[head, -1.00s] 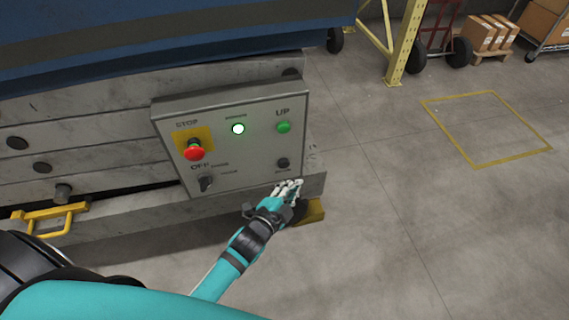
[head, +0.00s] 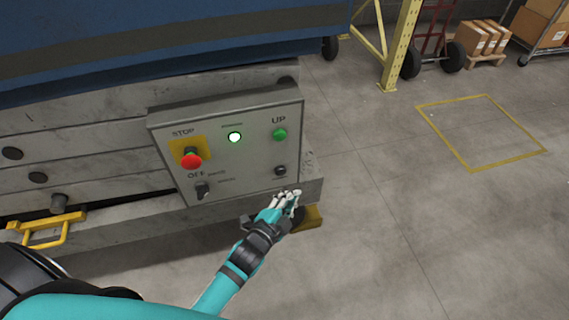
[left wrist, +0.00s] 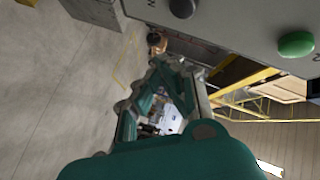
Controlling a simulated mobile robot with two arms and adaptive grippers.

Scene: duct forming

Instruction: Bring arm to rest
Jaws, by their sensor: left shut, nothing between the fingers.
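My left gripper (head: 290,196) is shut and empty. In the head view it is just below the lower right corner of the grey control panel (head: 232,160), close to the black button (head: 280,171). I cannot tell whether it touches the panel. The left wrist view shows my left gripper (left wrist: 157,45) with its fingers together, the black button (left wrist: 183,8) and the green button (left wrist: 296,45) nearby. The panel also has a green UP button (head: 280,134), a lit white lamp (head: 235,137), a red stop button (head: 191,160) and a black switch (head: 202,189). My right gripper is not in view.
The panel is fixed to a large grey machine with a blue upper part (head: 180,40). A yellow handle (head: 47,228) sticks out at the left. Open concrete floor with a yellow marked square (head: 480,132) lies to the right. Cardboard boxes (head: 482,38) stand at the back right.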

